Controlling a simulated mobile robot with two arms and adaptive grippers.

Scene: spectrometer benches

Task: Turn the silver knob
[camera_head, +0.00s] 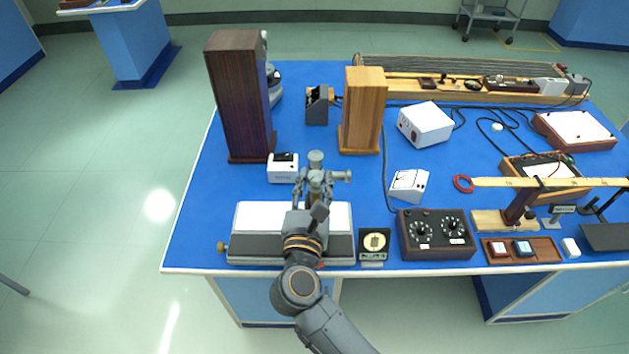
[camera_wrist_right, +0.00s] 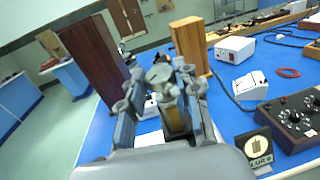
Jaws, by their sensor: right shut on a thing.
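My right gripper (camera_head: 316,183) reaches away from me over the white-topped instrument box (camera_head: 250,215) near the table's front edge. Its fingers are shut around part of a small grey metal instrument (camera_head: 316,157). In the right wrist view, a silver-grey piece (camera_wrist_right: 160,73) shows at the fingertips, with a brass-coloured cylinder below it between the fingers. This grey piece appears to be the silver knob; the fingers hide much of it, so its exact contact and turn angle cannot be told. My left gripper is in neither view.
A tall dark wooden cabinet (camera_head: 238,95) stands behind left, and a lighter wooden one (camera_head: 362,110) behind right. A small white device (camera_head: 283,168) is close to the gripper's left.

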